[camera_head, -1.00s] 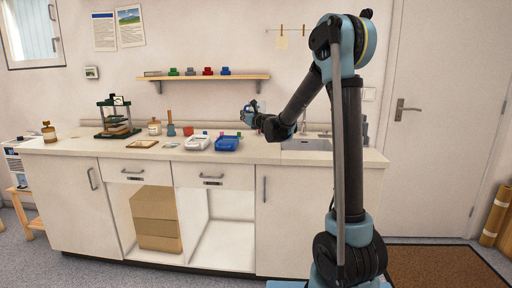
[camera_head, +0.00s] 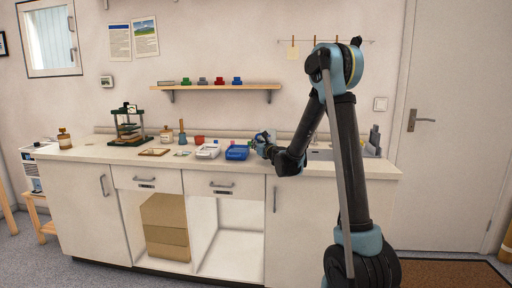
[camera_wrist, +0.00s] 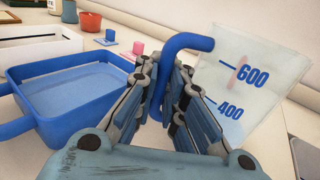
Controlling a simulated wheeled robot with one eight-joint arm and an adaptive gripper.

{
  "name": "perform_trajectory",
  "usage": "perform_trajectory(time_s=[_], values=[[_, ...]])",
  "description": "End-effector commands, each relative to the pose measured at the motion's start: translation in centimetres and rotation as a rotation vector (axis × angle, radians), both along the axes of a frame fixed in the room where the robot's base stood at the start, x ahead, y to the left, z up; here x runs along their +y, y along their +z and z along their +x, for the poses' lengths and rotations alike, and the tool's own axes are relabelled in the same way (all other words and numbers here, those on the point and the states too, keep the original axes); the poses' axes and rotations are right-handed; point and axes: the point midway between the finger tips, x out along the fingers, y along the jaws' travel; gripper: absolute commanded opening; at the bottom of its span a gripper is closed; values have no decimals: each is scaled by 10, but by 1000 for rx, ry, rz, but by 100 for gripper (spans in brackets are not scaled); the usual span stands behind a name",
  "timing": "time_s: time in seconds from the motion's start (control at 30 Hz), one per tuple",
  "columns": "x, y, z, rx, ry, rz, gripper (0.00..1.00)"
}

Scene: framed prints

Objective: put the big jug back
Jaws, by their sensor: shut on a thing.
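The big jug (camera_wrist: 245,82) is clear plastic with blue marks, 600 and 400 readable, and a blue handle (camera_wrist: 185,42). It fills the right side of the wrist view and appears tilted there. My gripper (camera_wrist: 172,85) is shut on the blue handle, with the fingers on both sides of it. In the head view my gripper (camera_head: 262,143) is at the counter, just right of the blue tray. The jug is hard to make out there. Whether its base touches the counter cannot be told.
The blue tray (camera_head: 237,152) lies close left of my gripper, with a white tray (camera_head: 207,151) beyond it. Small pink and blue blocks stand behind. The sink (camera_head: 320,154) is to the right. A wall shelf (camera_head: 215,87) hangs above the counter (camera_head: 90,150).

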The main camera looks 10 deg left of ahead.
Motion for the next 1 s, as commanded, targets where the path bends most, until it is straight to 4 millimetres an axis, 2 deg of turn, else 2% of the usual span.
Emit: perform_trajectory(time_s=[0.3,0.33,0.4,0.43,0.8,1.0], values=[[0,-1,0,0,0,0,0],[0,-2,0,0,0,0,12],[0,-1,0,0,0,0,27],[0,-1,0,0,0,0,30],[1,0,-1,0,1,0,30],[-11,0,-20,0,1,0,30]])
